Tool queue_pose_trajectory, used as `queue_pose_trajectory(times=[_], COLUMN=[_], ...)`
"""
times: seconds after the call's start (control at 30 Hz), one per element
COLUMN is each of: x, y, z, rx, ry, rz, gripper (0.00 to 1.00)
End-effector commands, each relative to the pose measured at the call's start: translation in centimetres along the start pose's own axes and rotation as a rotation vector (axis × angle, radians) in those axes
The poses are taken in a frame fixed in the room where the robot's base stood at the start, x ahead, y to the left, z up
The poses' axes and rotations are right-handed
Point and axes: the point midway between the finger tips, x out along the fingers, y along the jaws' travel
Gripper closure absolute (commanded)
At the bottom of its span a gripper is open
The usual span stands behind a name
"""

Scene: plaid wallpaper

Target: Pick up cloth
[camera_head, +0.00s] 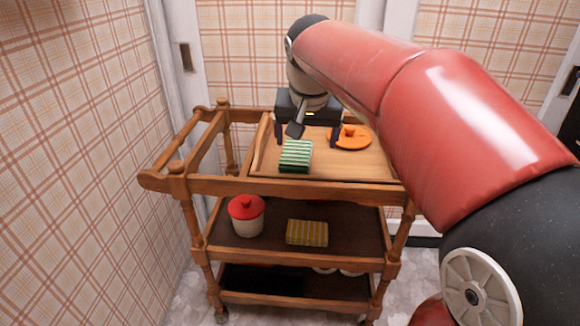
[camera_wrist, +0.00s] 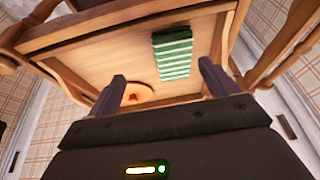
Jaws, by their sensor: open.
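A folded green-and-white striped cloth (camera_head: 296,155) lies on a wooden tray (camera_head: 345,167) on top of a wooden cart. It also shows in the wrist view (camera_wrist: 173,55), ahead of my fingers and closer to the right one. My gripper (camera_head: 307,138) is open and empty, with its fingers apart. In the head view it appears just behind the cloth and does not hold it. A second folded cloth (camera_head: 307,232), yellowish with stripes, lies on the cart's middle shelf.
An orange lid-like disc (camera_head: 349,132) lies on the tray to the right of the green cloth. A white jar with a red lid (camera_head: 246,214) stands on the middle shelf. The cart's wooden rails (camera_head: 277,186) edge the top. Plaid walls stand left and behind.

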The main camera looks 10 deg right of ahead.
Motion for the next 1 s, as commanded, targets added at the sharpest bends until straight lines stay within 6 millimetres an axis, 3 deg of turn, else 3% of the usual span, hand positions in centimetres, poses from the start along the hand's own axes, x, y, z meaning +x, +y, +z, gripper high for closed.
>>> queue_pose_trajectory(times=[0.1, 0.23, 0.57, 0.83, 1.0], x=[1.5, 2.2, 5.2, 9.2, 9.7], y=[-1.4, -2.0, -2.2, -2.5, -2.5], z=[-2.4, -3.5, -3.6, -3.3, -3.4], rx=[0.033, 0.051, 0.053, 0.054, 0.054], ry=[0.0, 0.002, 0.003, 0.002, 0.004], rz=[0.034, 0.052, 0.053, 0.054, 0.052], gripper=[0.15, 0.15, 0.15, 0.15, 0.15])
